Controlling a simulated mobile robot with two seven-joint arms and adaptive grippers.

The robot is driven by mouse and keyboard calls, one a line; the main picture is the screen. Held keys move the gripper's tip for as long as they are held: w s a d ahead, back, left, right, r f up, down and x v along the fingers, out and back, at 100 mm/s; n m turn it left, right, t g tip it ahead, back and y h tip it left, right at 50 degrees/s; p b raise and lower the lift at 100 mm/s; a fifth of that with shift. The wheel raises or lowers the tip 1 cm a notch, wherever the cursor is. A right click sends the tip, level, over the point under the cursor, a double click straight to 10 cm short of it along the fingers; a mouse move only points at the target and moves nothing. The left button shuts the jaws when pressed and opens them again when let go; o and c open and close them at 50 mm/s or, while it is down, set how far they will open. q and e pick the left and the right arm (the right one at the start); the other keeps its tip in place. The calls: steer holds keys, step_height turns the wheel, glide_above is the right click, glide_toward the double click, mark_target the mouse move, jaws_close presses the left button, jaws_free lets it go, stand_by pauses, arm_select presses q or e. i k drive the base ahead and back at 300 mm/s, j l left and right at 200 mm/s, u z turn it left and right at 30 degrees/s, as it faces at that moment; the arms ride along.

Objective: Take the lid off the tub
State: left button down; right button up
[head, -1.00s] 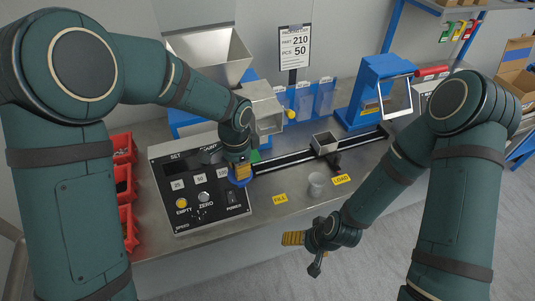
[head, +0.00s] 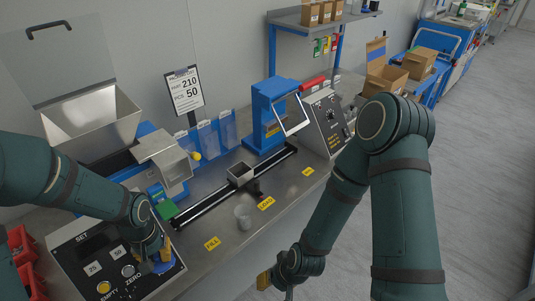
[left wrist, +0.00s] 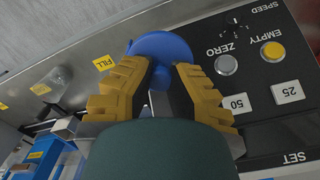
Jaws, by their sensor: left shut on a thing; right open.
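My left gripper (head: 165,248) is shut on the knob of a round blue lid (head: 160,267), beside the right part of the black control panel. In the left wrist view the yellow fingers pinch the blue knob (left wrist: 160,78), with the lid's disc (left wrist: 160,43) beyond them. The lid hides what is under it, so I cannot tell whether it rests on a tub or hangs free. A small clear cup (head: 243,217) stands uncovered on the bench; I cannot tell whether it is the tub. My right gripper (head: 275,278) is open and empty, off the bench's front edge.
The control panel (head: 95,262) with buttons lies below my left arm. Behind are a metal hopper (head: 95,125), a chute (head: 165,160), a rail with a small grey bin (head: 240,174) and a blue-framed screen (head: 285,112). Red bins (head: 22,248) are at left. Bench around the cup is clear.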

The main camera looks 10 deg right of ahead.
mark_target(243, 212)
steer(key=i+l+z, duration=0.1)
steer(key=z, duration=0.25)
steer(key=i+z, duration=0.1)
steer(key=z, duration=0.25)
steer(key=i+l+z, duration=0.1)
steer(key=z, duration=0.3)
steer(key=i+l, duration=0.1)
steer(key=i, duration=0.5)
